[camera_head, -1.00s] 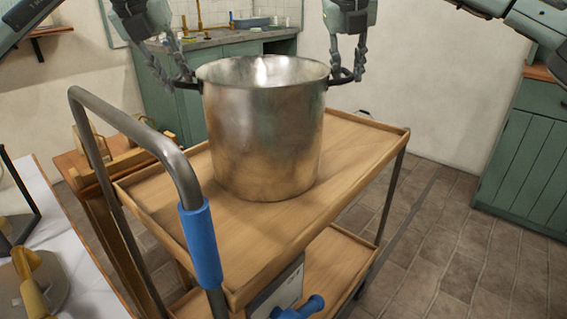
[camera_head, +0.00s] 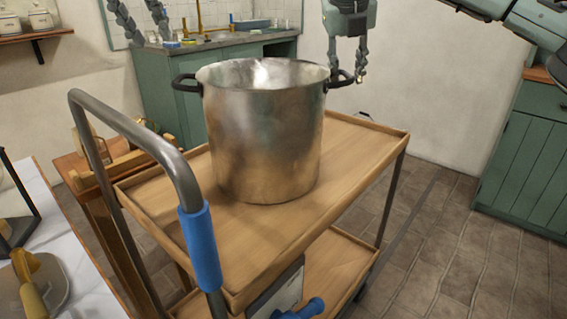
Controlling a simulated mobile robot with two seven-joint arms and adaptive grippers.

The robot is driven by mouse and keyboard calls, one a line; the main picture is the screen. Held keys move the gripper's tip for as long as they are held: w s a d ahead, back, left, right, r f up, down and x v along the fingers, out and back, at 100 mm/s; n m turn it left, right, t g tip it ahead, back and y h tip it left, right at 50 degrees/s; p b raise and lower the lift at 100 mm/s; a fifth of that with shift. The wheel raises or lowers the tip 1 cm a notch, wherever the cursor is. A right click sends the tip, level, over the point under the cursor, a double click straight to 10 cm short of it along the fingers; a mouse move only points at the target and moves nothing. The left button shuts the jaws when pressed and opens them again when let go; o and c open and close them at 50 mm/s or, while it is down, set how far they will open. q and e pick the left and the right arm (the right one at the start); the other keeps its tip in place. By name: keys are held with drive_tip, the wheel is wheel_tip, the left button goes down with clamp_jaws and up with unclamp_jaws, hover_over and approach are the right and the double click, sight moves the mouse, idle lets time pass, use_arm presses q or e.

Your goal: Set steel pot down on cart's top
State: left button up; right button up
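The steel pot (camera_head: 262,150) stands upright on the wooden top of the cart (camera_head: 350,165), a little left of its middle. Its base appears to rest on the wood. It has two dark side handles. My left gripper (camera_head: 150,38) is up and away from the left handle (camera_head: 186,82), its fingers spread apart and empty, and its upper part is cut off by the frame edge. My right gripper (camera_head: 360,76) is right by the right handle (camera_head: 340,79); its fingers overlap the handle's outer end, and whether they grip it cannot be told.
The cart has a grey push rail with a blue grip (camera_head: 200,245) at its near left. The lower shelf (camera_head: 335,265) holds a blue-handled item. A white table (camera_head: 70,260) stands at the left, green cabinets (camera_head: 525,150) at the right. Tiled floor is clear on the right.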

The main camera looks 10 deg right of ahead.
drive_tip(key=v, duration=1.2)
